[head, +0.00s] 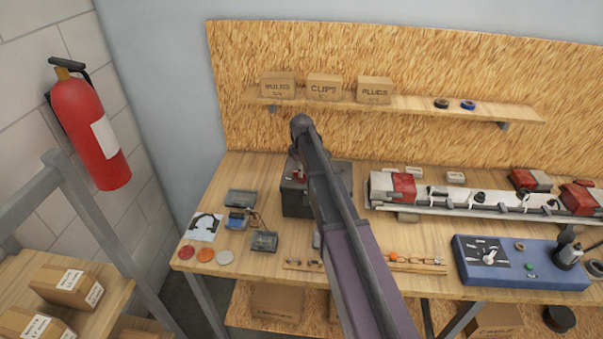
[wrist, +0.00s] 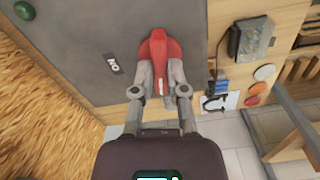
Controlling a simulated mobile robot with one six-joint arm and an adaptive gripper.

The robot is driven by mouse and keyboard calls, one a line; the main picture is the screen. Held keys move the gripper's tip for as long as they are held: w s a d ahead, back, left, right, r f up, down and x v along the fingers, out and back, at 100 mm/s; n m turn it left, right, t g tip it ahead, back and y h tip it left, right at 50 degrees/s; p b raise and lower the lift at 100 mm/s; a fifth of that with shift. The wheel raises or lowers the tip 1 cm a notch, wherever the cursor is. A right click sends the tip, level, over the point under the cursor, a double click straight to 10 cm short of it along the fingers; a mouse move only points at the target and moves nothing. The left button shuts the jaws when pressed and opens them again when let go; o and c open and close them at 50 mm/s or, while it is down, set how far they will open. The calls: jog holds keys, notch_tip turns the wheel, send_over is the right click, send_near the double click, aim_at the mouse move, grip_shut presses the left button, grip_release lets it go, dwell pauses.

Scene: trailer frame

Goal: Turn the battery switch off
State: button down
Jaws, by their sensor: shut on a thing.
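The battery switch has a red handle (wrist: 158,48) on the top face of a dark grey box (wrist: 95,40). In the wrist view my gripper (wrist: 160,76) is shut on the red handle, one finger on each side of it. A small label reading "ON" (wrist: 114,64) is on the box face, to the left of the handle. In the head view the box (head: 296,198) stands on the bench with a bit of red (head: 299,175) on top. My arm crosses in front and hides much of the box and the gripper there.
A green round part (wrist: 24,10) is on the box face. Small gauges (head: 264,241), a blue device (head: 237,219) and coloured discs (head: 206,255) lie left of the box. A long metal rail (head: 450,202) and a blue panel (head: 515,268) are to the right. A shelf (head: 420,103) hangs above.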

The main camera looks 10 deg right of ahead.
jog(key=shift+n, duration=1.4)
jog(key=c, duration=0.6)
grip_release()
jog(key=shift+o, duration=0.2)
jog(key=shift+r, duration=0.15)
jog(key=shift+r+p, duration=2.85)
jog(key=shift+p, duration=0.2)
